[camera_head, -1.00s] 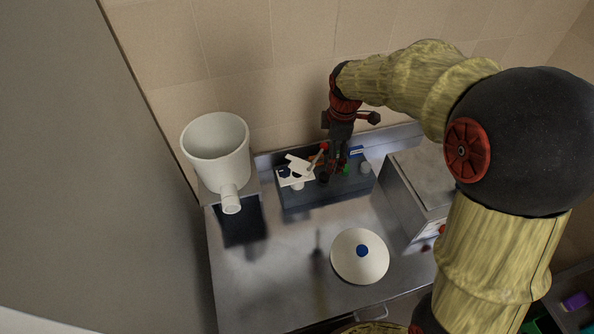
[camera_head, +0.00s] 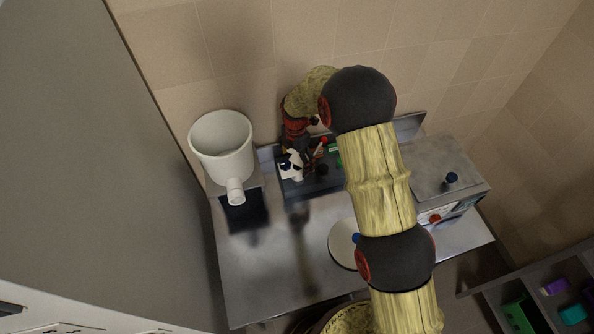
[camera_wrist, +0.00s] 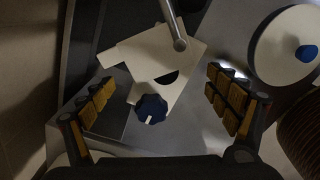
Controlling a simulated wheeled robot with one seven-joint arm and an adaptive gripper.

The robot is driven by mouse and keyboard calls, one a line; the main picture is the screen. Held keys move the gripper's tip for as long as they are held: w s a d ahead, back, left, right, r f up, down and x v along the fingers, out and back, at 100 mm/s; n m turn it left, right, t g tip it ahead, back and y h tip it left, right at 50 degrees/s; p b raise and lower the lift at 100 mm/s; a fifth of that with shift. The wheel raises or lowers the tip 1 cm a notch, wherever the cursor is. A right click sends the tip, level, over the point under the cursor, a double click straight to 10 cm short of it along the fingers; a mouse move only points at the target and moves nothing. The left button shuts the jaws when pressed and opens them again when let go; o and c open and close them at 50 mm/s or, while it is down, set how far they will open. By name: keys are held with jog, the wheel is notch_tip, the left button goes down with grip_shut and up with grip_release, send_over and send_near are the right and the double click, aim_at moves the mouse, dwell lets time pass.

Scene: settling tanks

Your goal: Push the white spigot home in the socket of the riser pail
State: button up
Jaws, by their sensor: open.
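The riser pail (camera_head: 222,140), a white bucket, stands at the left of the counter on a raised support. Its tubular socket (camera_head: 235,192) sticks out low at the front, with a round open end. A white piece with a dark blue knob, which looks like the spigot (camera_head: 296,166), is at the left end of the grey tray. In the wrist view the spigot (camera_wrist: 150,62) shows between my spread fingers, its blue knob nearest. My gripper (camera_wrist: 165,97) is open and empty above it; in the head view it (camera_head: 297,148) is partly hidden by its own wrist.
The grey tray (camera_head: 318,186) also holds a red-tipped metal rod and small dark items. A white lid (camera_head: 342,243) with a blue knob lies on the counter, partly behind my arm. A grey metal box (camera_head: 440,168) stands to the right.

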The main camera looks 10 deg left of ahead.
aim_at(296, 166)
jog(key=shift+f, duration=2.3)
jog(key=shift+c, duration=0.3)
jog(key=c, duration=1.5)
jog(key=shift+c, duration=0.6)
